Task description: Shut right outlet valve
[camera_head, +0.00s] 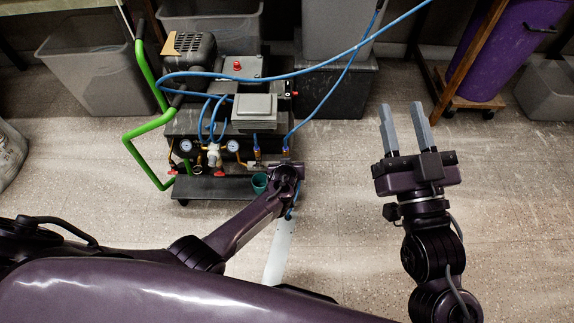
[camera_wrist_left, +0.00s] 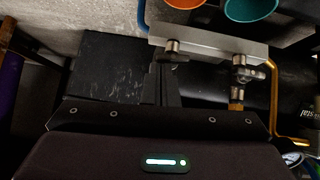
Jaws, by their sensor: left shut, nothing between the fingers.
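The compressor cart (camera_head: 215,120) stands at upper left in the head view. My left gripper (camera_head: 286,170) is at its front right corner and hides the right outlet there. In the left wrist view the left gripper (camera_wrist_left: 166,68) is shut and empty. Its fingertips are close to the dark handle of one outlet valve (camera_wrist_left: 172,48) on the silver manifold bar (camera_wrist_left: 210,40); I cannot tell whether they touch. This appears to be the right outlet valve. The other outlet valve (camera_wrist_left: 243,72) is to the picture's right. My right gripper (camera_head: 403,110) is open and empty above the floor.
Blue hoses (camera_head: 310,70) run over the cart. A green handle (camera_head: 148,125) and two gauges (camera_head: 233,146) are at its left and front. A teal cup (camera_head: 260,182) is beside my left gripper. Bins and a purple barrel (camera_head: 505,50) line the back. Floor at right is clear.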

